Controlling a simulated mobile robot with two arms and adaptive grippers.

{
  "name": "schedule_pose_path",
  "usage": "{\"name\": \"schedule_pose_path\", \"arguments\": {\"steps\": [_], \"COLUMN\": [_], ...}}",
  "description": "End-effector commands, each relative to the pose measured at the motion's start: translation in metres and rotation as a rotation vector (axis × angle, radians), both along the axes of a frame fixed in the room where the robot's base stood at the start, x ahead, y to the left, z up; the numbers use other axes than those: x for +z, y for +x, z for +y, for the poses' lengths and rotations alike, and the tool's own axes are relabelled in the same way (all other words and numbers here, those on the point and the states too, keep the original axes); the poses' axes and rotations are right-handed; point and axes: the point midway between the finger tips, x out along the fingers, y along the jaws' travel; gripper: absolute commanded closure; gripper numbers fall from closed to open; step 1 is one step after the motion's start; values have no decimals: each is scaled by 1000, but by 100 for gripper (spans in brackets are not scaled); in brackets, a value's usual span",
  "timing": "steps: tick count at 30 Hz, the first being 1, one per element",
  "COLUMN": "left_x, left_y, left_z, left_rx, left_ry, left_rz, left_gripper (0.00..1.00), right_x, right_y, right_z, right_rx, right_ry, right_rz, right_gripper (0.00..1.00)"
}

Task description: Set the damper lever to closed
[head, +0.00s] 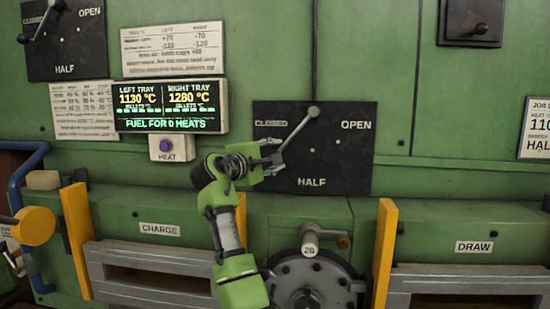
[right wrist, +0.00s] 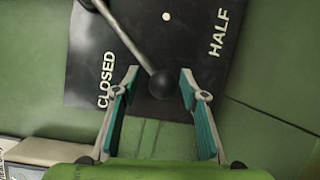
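The damper lever (head: 299,128) is on a black plate (head: 345,165) marked CLOSED, OPEN and HALF. From its pivot it slopes down-left, between the CLOSED and HALF labels. Its dark ball knob (right wrist: 162,84) shows in the right wrist view; in the head view my gripper hides it. My right gripper (head: 274,156) is at the lever's lower end. In the right wrist view its fingers (right wrist: 158,95) are open, one on each side of the knob, with gaps visible. My left gripper is not in view.
A similar lever plate (head: 65,45) is at the upper left. A lit display (head: 168,105) and a purple HEAT button (head: 166,146) are left of my right gripper. Yellow posts (head: 382,255) and a round grey hatch (head: 310,280) stand below the plate.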

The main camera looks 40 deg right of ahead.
Motion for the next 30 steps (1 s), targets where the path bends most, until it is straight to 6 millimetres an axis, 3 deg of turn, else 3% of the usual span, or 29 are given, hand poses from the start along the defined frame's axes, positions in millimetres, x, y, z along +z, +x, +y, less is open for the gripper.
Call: {"name": "schedule_pose_path", "arguments": {"steps": [13, 24, 30], "left_x": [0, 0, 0], "left_y": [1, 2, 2], "left_z": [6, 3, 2], "left_rx": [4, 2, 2], "left_ry": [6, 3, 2], "left_rz": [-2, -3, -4], "left_gripper": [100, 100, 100], "right_x": [-2, 1, 3], "right_y": [-3, -24, -32], "right_z": [9, 80, 107], "right_rx": [-2, 2, 0], "right_ry": [2, 2, 2], "right_rz": [4, 4, 3], "right_gripper": [58, 58, 58]}}
